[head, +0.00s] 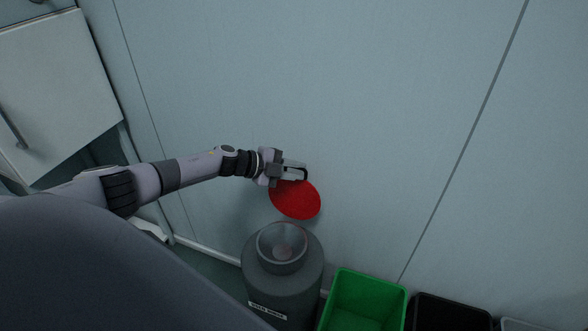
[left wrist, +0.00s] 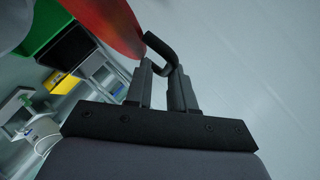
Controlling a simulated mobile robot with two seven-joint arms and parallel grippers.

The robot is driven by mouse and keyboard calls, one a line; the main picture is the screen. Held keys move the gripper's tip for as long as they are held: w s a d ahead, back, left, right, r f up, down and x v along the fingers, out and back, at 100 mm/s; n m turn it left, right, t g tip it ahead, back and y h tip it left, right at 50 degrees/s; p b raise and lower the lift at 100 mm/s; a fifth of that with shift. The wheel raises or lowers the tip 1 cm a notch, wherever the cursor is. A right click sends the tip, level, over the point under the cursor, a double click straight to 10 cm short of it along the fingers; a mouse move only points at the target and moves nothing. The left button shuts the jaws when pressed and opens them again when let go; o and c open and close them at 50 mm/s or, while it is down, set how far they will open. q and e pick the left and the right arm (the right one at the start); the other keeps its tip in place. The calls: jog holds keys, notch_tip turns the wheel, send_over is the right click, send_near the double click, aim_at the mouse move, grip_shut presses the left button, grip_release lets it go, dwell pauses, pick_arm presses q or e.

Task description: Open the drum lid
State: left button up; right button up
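The grey drum (head: 258,283) stands upright on the floor against the wall, with its round neck (head: 282,262) uncovered. The red lid (head: 296,202) is up above and behind the neck, tilted steeply near the wall. Part of the lid (left wrist: 112,22) also shows at the top of the left wrist view, with a black looped handle (left wrist: 160,44). My left gripper (head: 302,172) is at the lid's upper edge. Its fingers (left wrist: 164,78) lie on either side of the handle's end and appear closed on it. My right gripper is in neither view.
A green bin (head: 365,300) stands to the right of the drum, with a black bin (head: 450,314) beyond it. A pale cabinet (head: 60,80) is at the upper left. The wall (head: 400,110) behind is bare.

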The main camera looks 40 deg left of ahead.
pick_arm(q)
jog(key=v, duration=0.7)
jog(key=shift+p, duration=0.45)
jog(key=s+d+f+n+t, duration=0.1)
jog(key=s+d+f+n, duration=0.25)
jog(key=d, duration=0.55)
jog(key=s+d+f+n+t, duration=0.1)
jog(key=s+d+f+n, duration=0.25)
jog(key=d, duration=0.55)
jog(key=s+d+f+n+g+y, duration=0.1)
jog(key=s+f+n+y, duration=0.1)
jog(key=s+n, duration=0.3)
jog(key=s+d+f+n+g+y, duration=0.1)
jog(key=s+n, duration=0.4)
jog(key=s, duration=0.7)
jog(key=d+f+y, duration=0.1)
jog(key=y, duration=0.1)
jog(key=shift+s+f+n+y, duration=0.15)
jog(key=shift+s+n+y, duration=0.15)
jog(key=shift+y, duration=0.1)
jog(key=shift+w+d, duration=0.1)
jog(key=shift+w, duration=0.1)
